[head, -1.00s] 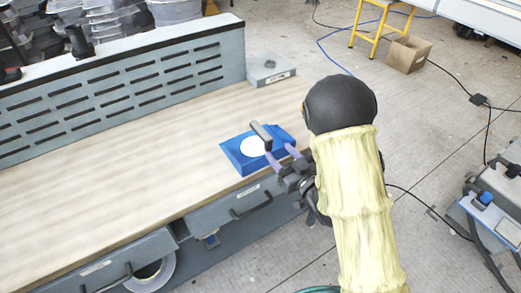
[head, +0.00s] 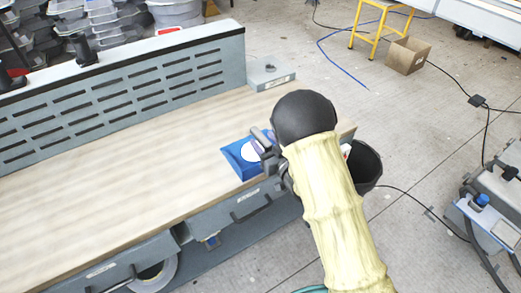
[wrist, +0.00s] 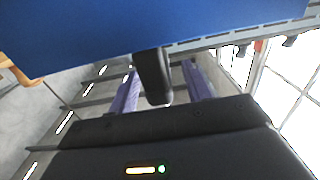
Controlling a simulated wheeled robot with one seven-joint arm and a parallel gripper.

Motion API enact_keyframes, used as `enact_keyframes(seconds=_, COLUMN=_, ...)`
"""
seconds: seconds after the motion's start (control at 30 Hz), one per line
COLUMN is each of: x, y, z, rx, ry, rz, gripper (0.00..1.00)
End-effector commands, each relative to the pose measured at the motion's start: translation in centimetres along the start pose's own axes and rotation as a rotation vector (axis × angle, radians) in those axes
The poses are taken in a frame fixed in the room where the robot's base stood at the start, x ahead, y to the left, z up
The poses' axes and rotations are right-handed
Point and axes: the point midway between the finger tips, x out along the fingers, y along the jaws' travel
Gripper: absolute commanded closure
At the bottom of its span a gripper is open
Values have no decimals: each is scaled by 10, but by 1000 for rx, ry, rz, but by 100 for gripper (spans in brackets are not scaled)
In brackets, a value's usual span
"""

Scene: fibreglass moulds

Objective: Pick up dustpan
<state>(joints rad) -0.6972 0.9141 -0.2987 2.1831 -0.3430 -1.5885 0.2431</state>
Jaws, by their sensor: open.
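The blue dustpan (head: 235,163) lies on the wooden bench top near its right end, with a white round patch on it. Its dark handle shows in the wrist view (wrist: 152,76), between the two purple fingers of my gripper (wrist: 160,85). The blue pan body (wrist: 150,25) fills the top of that view. My gripper is open, with a finger on each side of the handle and visible gaps. In the head view my gripper (head: 268,150) is at the dustpan's right side and, with my arm, hides part of it.
The workbench (head: 110,190) has a slotted grey back panel (head: 120,100) behind the dustpan. A grey box (head: 270,74) stands at the bench's far right corner. A dark bin (head: 364,168) stands right of the bench, partly behind my arm. The bench top to the left is clear.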

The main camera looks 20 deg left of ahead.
Motion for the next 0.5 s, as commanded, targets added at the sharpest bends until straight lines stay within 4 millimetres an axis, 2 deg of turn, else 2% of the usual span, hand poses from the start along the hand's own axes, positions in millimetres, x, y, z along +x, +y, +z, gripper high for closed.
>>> enact_keyframes(seconds=0.1, x=17, y=0, z=-2, rx=-1, ry=1, rz=-2, gripper=51)
enact_keyframes(seconds=0.2, x=25, y=0, z=-1, rx=-1, ry=1, rz=-2, gripper=51)
enact_keyframes(seconds=0.5, x=26, y=0, z=0, rx=0, ry=1, rz=0, gripper=51)
